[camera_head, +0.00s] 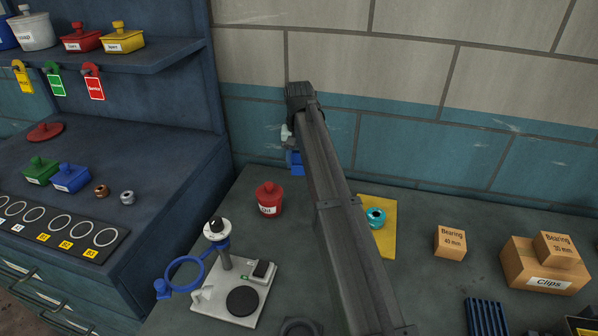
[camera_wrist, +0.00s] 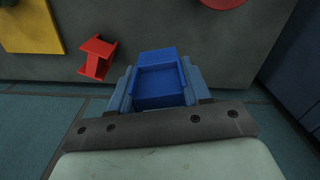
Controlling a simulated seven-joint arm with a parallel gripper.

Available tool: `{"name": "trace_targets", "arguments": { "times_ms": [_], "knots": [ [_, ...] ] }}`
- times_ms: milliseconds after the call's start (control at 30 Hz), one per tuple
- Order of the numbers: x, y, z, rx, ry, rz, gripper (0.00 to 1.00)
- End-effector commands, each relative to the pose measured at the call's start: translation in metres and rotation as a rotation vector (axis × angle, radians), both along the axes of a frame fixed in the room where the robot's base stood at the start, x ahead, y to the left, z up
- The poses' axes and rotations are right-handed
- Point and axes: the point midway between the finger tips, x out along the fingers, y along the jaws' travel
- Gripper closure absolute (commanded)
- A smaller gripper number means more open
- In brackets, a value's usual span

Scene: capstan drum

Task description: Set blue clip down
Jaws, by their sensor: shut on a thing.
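The blue clip (camera_wrist: 160,80) sits between the two fingers of my gripper (camera_wrist: 160,92) in the wrist view, and the fingers are shut on it. In the head view the blue clip (camera_head: 297,163) shows below my gripper, near the tiled wall and partly hidden by my arm. In the wrist view the clip overlaps the edge of the grey bench top (camera_wrist: 255,45). I cannot tell its height or whether it touches the bench.
A red clip-like piece (camera_wrist: 97,58) lies near the bench edge, beside a yellow mat (camera_wrist: 30,25). A red lidded pot (camera_head: 269,199), a device with a blue ring (camera_head: 185,272), a teal part (camera_head: 376,217) and boxes (camera_head: 545,266) stand on the bench. My arm hides its middle.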

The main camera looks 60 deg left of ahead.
Motion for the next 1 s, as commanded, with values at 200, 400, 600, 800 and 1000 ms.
{"name": "trace_targets", "arguments": {
  "times_ms": [200,400,600,800,1000],
  "knots": [
    [0.000,0.000,0.019,0.000,0.000,0.000,0.81],
    [0.011,-0.004,0.021,-0.001,0.001,-0.014,0.81],
    [0.066,-0.027,0.021,0.001,-0.001,-0.080,0.81],
    [0.141,-0.067,0.023,0.003,-0.002,-0.174,0.81],
    [0.202,-0.111,0.025,0.006,-0.004,-0.258,0.81]
  ]
}}
